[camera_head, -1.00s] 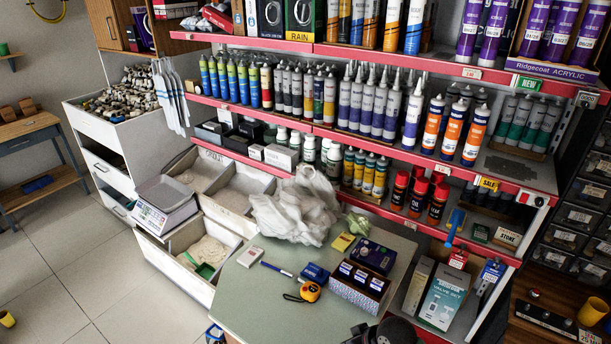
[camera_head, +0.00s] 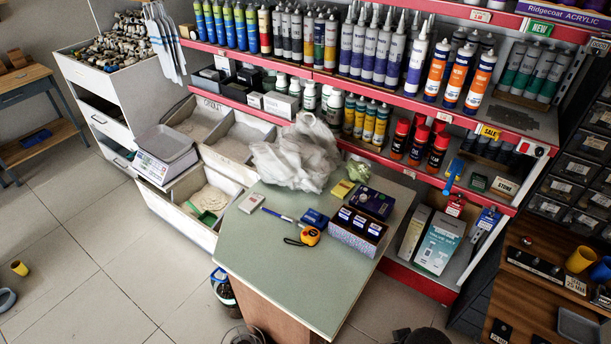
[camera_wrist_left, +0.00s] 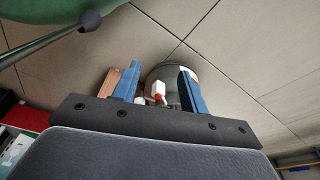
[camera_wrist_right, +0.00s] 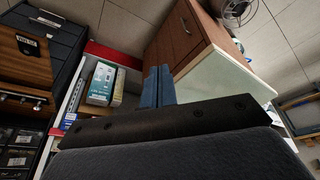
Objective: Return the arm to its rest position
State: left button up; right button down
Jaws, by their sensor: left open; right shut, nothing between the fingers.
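My left gripper (camera_wrist_left: 158,88) is open and empty in the left wrist view, its two blue fingers apart above the tiled floor. A round grey item with a small white and red piece shows beyond the fingers; I cannot tell what it is. My right gripper (camera_wrist_right: 158,76) is shut with its blue fingers together and nothing between them. It points toward the wooden side of the counter (camera_wrist_right: 186,38), apart from it as far as I can tell. In the head view neither gripper shows; only a dark rounded part, likely my right arm, shows at the bottom edge.
The green counter top (camera_head: 262,262) holds a tape measure (camera_head: 310,235), a marker, small boxes and a plastic bag (camera_head: 298,155). Red-edged shelves of tubes stand behind. A dark container (camera_head: 226,288) stands on the floor left of the counter. Tiled floor at left is mostly clear.

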notch_tip(320, 180, down, 30)
jog(key=a+f+g+b, duration=0.1)
jog(key=b, duration=0.3)
pick_arm(q)
jog(key=shift+w+d+r+b, duration=0.25)
jog(key=shift+w+d+b, duration=0.25)
jog(key=shift+w, duration=0.05)
jog(key=shift+w+d+r+b, duration=0.25)
jog(key=shift+w+d+b, duration=0.25)
pick_arm(e)
jog(key=s+f, duration=0.3)
jog(key=f, duration=0.8)
jog(key=s+f, duration=0.4)
jog(key=f, duration=0.8)
jog(key=shift+a+g, duration=0.15)
jog(key=shift+g, duration=0.25)
pick_arm(q)
jog(key=shift+w, duration=0.1)
jog(key=shift+s, duration=0.2)
pick_arm(e)
jog(key=shift+s+a, duration=0.1)
pick_arm(q)
jog(key=shift+o, duration=0.6)
